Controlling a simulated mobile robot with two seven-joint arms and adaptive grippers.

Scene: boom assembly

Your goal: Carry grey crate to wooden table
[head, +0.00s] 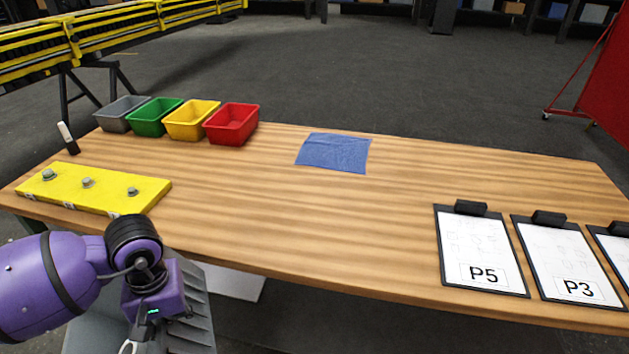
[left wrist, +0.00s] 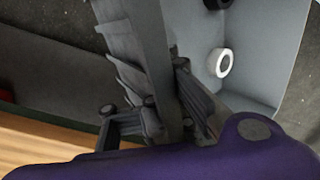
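The grey crate (head: 200,318) shows at the lower left of the head view, partly hidden behind my purple left arm and cut by the frame edge. It is in front of the near edge of the wooden table (head: 330,235), below the tabletop. In the left wrist view, the crate's ribbed wall (left wrist: 143,45) runs between the dark fingers of my left gripper (left wrist: 160,112), which is shut on that wall. Inside the crate lie a white ring (left wrist: 221,63) and a black part at the top edge. My right gripper is not in view.
On the table are a yellow block with bolts (head: 95,188), grey, green, yellow and red bins (head: 232,124), a marker (head: 68,138), a blue cloth (head: 334,152) and clipboards (head: 481,250) at right. The middle front of the tabletop is clear.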

